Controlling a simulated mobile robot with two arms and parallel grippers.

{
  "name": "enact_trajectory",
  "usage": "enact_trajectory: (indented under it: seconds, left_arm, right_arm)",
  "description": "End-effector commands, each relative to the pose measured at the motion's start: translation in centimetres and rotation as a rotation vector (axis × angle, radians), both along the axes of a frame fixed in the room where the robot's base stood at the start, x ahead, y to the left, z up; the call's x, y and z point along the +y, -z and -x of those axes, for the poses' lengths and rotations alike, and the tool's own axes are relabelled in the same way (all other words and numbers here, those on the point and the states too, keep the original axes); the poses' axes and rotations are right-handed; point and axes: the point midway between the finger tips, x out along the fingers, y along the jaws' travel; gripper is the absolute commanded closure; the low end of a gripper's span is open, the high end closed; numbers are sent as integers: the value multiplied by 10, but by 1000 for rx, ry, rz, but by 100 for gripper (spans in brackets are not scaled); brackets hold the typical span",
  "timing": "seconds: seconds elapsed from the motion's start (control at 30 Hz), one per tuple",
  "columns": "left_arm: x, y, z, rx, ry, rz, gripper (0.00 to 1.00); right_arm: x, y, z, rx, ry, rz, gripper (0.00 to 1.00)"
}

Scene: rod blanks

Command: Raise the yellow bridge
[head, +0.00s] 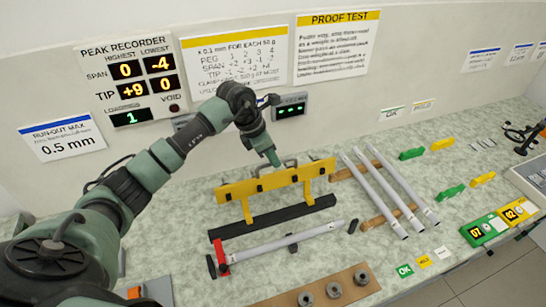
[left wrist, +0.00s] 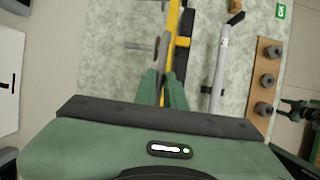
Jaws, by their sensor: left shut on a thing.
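The yellow bridge (head: 232,190) is a long beam with two legs, over a black bar (head: 285,213) in the head view. The leg ends appear at the bar; I cannot tell whether they touch it. A grey handle shows on top of the beam. My left gripper (head: 273,160) is at the handle and shut on it. In the left wrist view, the green fingers (left wrist: 163,90) close around the grey handle (left wrist: 163,50), beside the yellow beam (left wrist: 182,48).
A pale rod (head: 285,241) with a red clamp (head: 222,258) lies in front of the bridge. Several pale rods (head: 390,190) rest on wooden supports to the right. A wooden strip (head: 285,301) with metal weights is at the front. The peak recorder (head: 125,80) hangs behind.

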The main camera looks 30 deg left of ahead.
Motion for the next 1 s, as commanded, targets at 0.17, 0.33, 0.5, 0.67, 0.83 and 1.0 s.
enact_trajectory:
  seconds: [0.17, 0.33, 0.5, 0.67, 0.83, 1.0]
  left_arm:
    - [-3, -1, 2, -4, 2, -2, 100]
    - [-21, -5, 18, -4, 5, -2, 100]
    - [-33, -8, 29, -1, 1, 0, 100]
    - [-34, -9, 30, 1, 1, 1, 100]
    - [-34, -8, 30, 2, 1, 1, 73]
    - [-34, -9, 30, 1, 0, 1, 68]
  right_arm:
    - [1, 6, 0, 0, 0, -1, 42]
    - [2, 20, 0, -1, 1, -2, 42]
    - [1, 26, 1, 1, 0, -2, 42]
    - [1, 25, 1, 1, 0, -1, 42]
    - [1, 25, 1, 1, 0, -1, 42]
    - [0, 25, 1, 1, 0, -1, 42]
